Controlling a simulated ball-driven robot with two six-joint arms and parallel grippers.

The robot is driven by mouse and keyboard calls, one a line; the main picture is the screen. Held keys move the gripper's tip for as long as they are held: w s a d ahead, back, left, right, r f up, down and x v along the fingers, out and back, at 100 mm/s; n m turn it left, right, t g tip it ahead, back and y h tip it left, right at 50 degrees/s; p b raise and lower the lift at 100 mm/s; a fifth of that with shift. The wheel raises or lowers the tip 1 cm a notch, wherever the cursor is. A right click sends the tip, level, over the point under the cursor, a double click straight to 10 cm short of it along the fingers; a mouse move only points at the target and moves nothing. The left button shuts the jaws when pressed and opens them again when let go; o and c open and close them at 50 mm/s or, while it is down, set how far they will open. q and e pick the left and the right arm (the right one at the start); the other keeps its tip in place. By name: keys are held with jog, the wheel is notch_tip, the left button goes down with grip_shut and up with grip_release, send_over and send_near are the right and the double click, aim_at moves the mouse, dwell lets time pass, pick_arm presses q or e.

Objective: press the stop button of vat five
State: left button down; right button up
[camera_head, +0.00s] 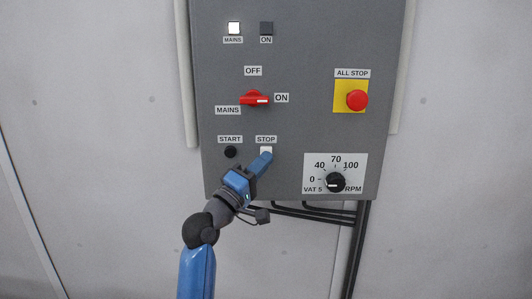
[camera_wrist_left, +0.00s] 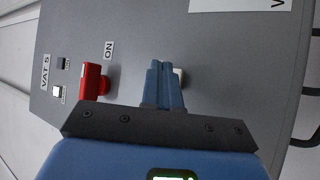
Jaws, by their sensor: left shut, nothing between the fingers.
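The grey control panel (camera_head: 300,55) of vat five fills the middle of the head view. Its white stop button (camera_head: 266,149) sits under the STOP label (camera_head: 265,139), mostly hidden by my left gripper (camera_head: 266,157). The left gripper is shut and empty, its fingertips at the button's lower edge in the head view; I cannot tell whether they touch it. In the left wrist view the closed blue fingers (camera_wrist_left: 160,68) point at the panel, and part of the white button (camera_wrist_left: 180,76) shows just right of them. My right gripper is not in view.
Left of the stop button is the black start button (camera_head: 230,152). Above is a red switch (camera_head: 255,98), its handle toward ON. A red all-stop button (camera_head: 357,100) on yellow and a black speed knob (camera_head: 335,182) are to the right. The mains lamp (camera_head: 234,28) is lit white; the ON lamp (camera_head: 266,28) is dark.

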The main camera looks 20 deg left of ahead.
pick_arm(q)
jog(key=shift+s+d+p, duration=0.25)
jog(key=shift+s+p, duration=0.1)
jog(key=shift+s, duration=0.45)
jog(key=shift+s+d+p, duration=0.2)
jog(key=shift+s+p, duration=0.1)
jog(key=shift+s, duration=0.5)
jog(key=shift+s+d+p, duration=0.25)
jog(key=shift+s+p, duration=0.1)
jog(key=shift+s, duration=0.45)
